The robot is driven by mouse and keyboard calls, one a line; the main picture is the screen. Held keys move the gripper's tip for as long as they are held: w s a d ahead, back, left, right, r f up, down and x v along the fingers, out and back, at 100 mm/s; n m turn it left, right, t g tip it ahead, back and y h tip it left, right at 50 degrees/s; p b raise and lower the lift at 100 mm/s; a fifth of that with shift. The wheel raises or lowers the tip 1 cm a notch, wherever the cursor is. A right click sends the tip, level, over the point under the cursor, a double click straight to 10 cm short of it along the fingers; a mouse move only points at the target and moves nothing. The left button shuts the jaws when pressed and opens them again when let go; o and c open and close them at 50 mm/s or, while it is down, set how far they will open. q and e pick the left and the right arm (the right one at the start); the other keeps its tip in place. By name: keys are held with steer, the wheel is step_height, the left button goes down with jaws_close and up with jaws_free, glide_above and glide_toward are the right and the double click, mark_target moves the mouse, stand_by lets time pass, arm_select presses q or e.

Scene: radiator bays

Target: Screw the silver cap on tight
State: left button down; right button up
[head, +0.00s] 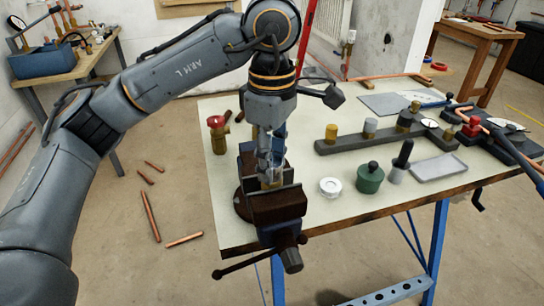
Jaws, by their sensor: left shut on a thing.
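My left gripper (271,160) points straight down over the dark vise (270,207) at the left front corner of the workbench. It is shut on a small greyish piece, apparently the silver cap, mostly hidden by the fingers. A brass-coloured fitting (272,179) shows just below the fingertips, between the vise jaws. The cap seems to sit on top of it; whether the threads are engaged cannot be seen. My right gripper is not in view.
On the workbench (310,215) stand a red-handled valve (218,138), a white roll (330,187), a green pot (370,178), a grey tray (438,168) and a dark rail (380,138) with several fittings. Copper pipes (150,216) lie on the floor at left.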

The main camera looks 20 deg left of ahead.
arm_select(q)
steer(key=m, duration=1.1)
steer(key=shift+m, duration=0.4)
steer(key=c, duration=1.1)
jaws_free()
